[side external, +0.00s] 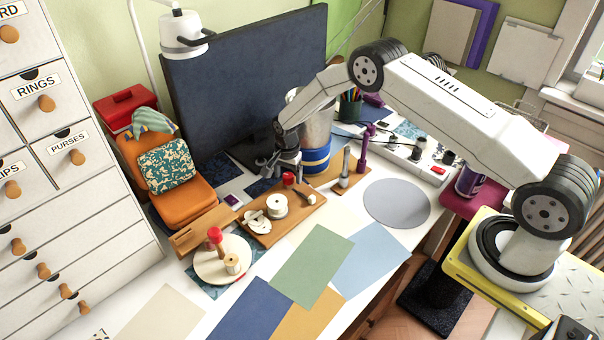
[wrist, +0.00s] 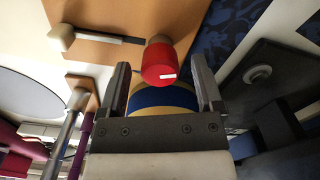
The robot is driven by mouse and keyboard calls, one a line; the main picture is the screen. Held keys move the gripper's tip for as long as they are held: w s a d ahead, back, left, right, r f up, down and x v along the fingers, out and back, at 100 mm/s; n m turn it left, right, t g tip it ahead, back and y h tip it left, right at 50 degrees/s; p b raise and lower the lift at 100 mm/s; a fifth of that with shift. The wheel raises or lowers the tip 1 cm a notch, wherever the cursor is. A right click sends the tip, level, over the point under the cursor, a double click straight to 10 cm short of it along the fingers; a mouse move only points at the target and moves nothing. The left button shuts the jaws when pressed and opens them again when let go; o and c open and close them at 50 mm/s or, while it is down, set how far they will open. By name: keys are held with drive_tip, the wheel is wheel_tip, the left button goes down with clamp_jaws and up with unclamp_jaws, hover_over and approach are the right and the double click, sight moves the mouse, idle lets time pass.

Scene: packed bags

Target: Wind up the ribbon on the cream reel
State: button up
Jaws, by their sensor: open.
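A wooden board (side external: 262,230) bears a pale reel (side external: 277,206) and a crank arm (side external: 307,196). A red-topped knob (side external: 289,180) stands at its back edge. In front is a round cream disc (side external: 207,273) with another red knob (side external: 214,235) and a small wound spool (side external: 232,264). I cannot tell which of these is the cream reel. My gripper (side external: 283,170) is open and empty above the back of the board. In the wrist view, a red knob (wrist: 165,64) shows between the open fingers of my gripper (wrist: 162,85), apart from both.
A blue-banded can (side external: 316,160) stands close behind my gripper. The dark screen (side external: 250,75) rises at the back. An orange case (side external: 180,199) is to the left. A grey round mat (side external: 397,205) and flat coloured sheets (side external: 313,266) leave free room at the right and front.

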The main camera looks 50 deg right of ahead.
sight(288, 175)
drive_tip(key=shift+r, duration=3.9)
drive_tip(key=shift+s+r, duration=0.1)
drive_tip(key=shift+r, duration=0.15)
drive_tip(key=s+a+r+n+t, duration=0.1)
drive_tip(key=s+a+r+n, duration=0.1)
drive_tip(key=s+r+n, duration=0.95)
drive_tip(key=s, duration=0.7)
drive_tip(key=s+a+r+n+t, duration=0.1)
drive_tip(key=s+r+n, duration=0.1)
drive_tip(key=s, duration=0.6)
drive_tip(key=shift+s+r+t, duration=0.3)
drive_tip(key=shift+s+r, duration=0.05)
drive_tip(key=shift+r, duration=0.05)
drive_tip(key=shift+a+n, duration=0.1)
drive_tip(key=shift+n, duration=0.15)
